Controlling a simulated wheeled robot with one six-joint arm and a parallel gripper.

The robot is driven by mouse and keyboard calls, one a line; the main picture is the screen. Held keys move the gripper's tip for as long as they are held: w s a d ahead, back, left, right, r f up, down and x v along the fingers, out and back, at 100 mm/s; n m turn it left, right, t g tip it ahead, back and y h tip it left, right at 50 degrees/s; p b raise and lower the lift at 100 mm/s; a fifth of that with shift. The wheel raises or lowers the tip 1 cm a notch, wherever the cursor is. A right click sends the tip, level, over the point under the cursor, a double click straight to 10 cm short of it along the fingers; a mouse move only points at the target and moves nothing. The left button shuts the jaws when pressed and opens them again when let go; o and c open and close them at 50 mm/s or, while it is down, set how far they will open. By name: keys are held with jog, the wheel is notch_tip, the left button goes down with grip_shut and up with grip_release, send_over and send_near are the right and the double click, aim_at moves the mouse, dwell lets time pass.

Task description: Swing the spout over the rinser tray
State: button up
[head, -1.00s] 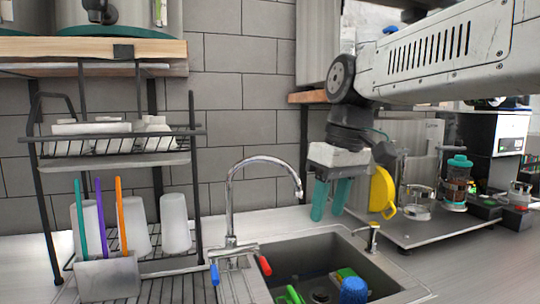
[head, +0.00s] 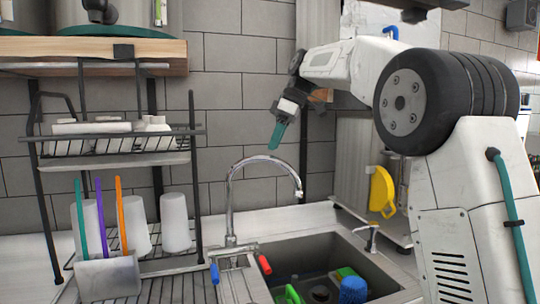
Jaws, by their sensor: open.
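The chrome spout (head: 232,195) rises behind the sink and arches to the right, its tip over the sink's left part. A blue handle (head: 214,273) and a red handle (head: 264,264) flank its base. My gripper (head: 279,134) is in the air above and behind the spout's arch, pointing down, apart from it. Its teal fingers overlap in this view, and nothing shows between them. I cannot make out which surface is the rinser tray; a ribbed drainboard (head: 180,292) lies left of the sink.
The sink (head: 385,272) holds a blue-and-green sponge (head: 352,288) and a green item. A dish rack (head: 120,160) with cups stands at left. A small dispenser (head: 371,238) stands at the sink's back right. A yellow item (head: 382,190) hangs at right.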

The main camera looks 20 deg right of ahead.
jog(key=shift+x, duration=2.2)
grip_shut()
jog(key=shift+s+a, duration=0.1)
